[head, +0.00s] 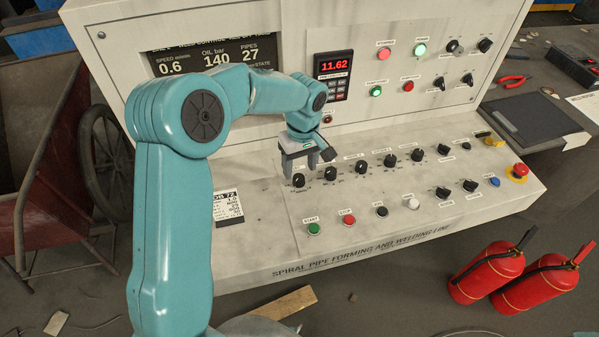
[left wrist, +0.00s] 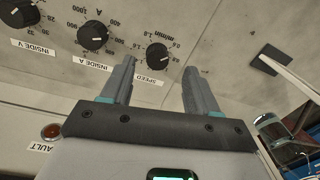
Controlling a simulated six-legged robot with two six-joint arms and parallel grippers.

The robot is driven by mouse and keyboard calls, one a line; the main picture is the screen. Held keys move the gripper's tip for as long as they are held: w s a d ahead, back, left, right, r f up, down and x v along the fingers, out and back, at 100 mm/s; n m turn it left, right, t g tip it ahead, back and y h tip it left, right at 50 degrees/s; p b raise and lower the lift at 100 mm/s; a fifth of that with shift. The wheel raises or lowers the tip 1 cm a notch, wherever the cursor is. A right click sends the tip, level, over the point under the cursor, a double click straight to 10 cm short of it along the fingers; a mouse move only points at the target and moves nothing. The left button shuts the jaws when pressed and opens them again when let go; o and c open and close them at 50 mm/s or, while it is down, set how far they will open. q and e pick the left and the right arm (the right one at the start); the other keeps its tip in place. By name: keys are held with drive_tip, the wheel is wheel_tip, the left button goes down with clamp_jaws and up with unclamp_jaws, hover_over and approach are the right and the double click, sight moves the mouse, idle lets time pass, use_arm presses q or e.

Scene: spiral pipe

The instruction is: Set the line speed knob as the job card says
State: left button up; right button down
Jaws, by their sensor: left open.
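The speed knob (left wrist: 158,54) is black and round, with a printed m/min scale and a SPEED label below it in the left wrist view. In the head view it is the leftmost knob (head: 298,180) of the desk row. My left gripper (head: 306,166) is over it. Its open fingers (left wrist: 159,70) frame the knob from either side in the wrist view, seemingly short of contact. The pointer setting is too small to read. The job card (head: 229,207) lies left of the knob, partly hidden by my left arm; "72" and "1.0" show. My right gripper is not in view.
The display (head: 215,58) reads speed 0.6. The INSIDE A knob (left wrist: 93,33) and INSIDE V knob (left wrist: 18,14) neighbour the speed knob. Green start (head: 314,229) and red stop (head: 349,219) buttons sit in front. Fire extinguishers (head: 487,273) stand on the floor at right.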

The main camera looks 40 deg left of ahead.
sight(299, 178)
use_arm(q)
drive_tip(key=f, duration=0.4)
drive_tip(key=shift+w+f, duration=0.15)
drive_tip(key=shift+w, duration=0.15)
drive_tip(key=shift+s, duration=0.35)
drive_tip(key=shift+w+a, duration=0.1)
drive_tip(key=shift+w, duration=0.05)
drive_tip(key=c, duration=0.4)
drive_tip(key=shift+w, duration=0.1)
drive_tip(key=c, duration=0.6)
drive_tip(key=shift+c, duration=0.2)
